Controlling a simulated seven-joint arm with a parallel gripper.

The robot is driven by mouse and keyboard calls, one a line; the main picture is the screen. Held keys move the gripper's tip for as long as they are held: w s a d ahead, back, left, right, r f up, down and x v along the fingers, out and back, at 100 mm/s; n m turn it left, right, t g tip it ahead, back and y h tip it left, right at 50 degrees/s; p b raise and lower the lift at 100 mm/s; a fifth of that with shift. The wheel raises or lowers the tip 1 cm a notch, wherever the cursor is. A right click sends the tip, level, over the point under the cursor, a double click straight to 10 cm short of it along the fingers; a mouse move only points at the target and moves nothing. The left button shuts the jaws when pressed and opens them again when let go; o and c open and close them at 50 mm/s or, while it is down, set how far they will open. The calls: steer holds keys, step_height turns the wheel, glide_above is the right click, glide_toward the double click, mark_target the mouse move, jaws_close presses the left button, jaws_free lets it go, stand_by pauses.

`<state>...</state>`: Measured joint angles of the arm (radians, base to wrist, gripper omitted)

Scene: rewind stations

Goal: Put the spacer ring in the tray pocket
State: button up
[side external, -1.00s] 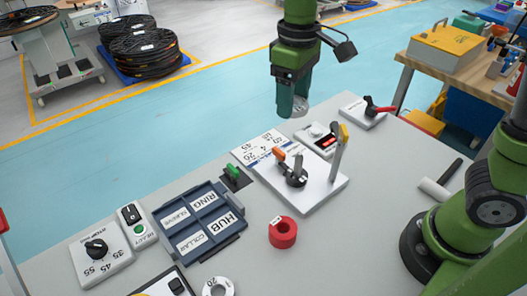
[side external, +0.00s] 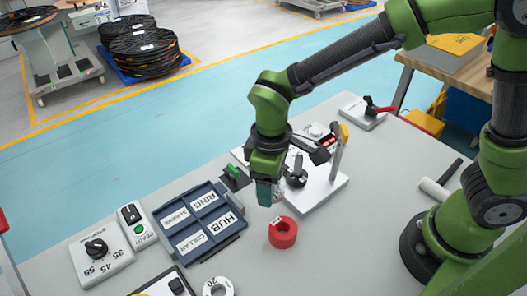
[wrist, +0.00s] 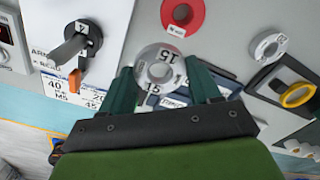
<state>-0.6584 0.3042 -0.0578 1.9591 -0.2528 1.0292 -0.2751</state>
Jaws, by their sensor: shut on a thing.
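My gripper (side external: 267,203) is shut on a grey ring marked 15, the spacer ring, which shows between the fingertips in the wrist view (wrist: 160,70). In the side view the ring is mostly hidden by the fingers. The gripper points down above the table, between the tray and the spindle plate. The dark blue tray (side external: 222,248) lies to the left, with pockets labelled RING, SLEEVE, HUB and COLLAR. The RING pocket (side external: 203,198) is at the tray's far side and looks empty.
A red ring (side external: 283,233) lies close to the gripper on the right. A pale ring marked 20 (side external: 218,287) is at the front edge of the picture. The plate with spindle and lever (side external: 322,187) stands to the right.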

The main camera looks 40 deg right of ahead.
steer(key=f, duration=0.3)
steer(key=shift+w+a+f, duration=0.3)
steer(key=shift+w+f, duration=0.1)
glide_above(205, 201)
steer(key=shift+w+f, duration=0.1)
steer(key=shift+f, duration=2.45)
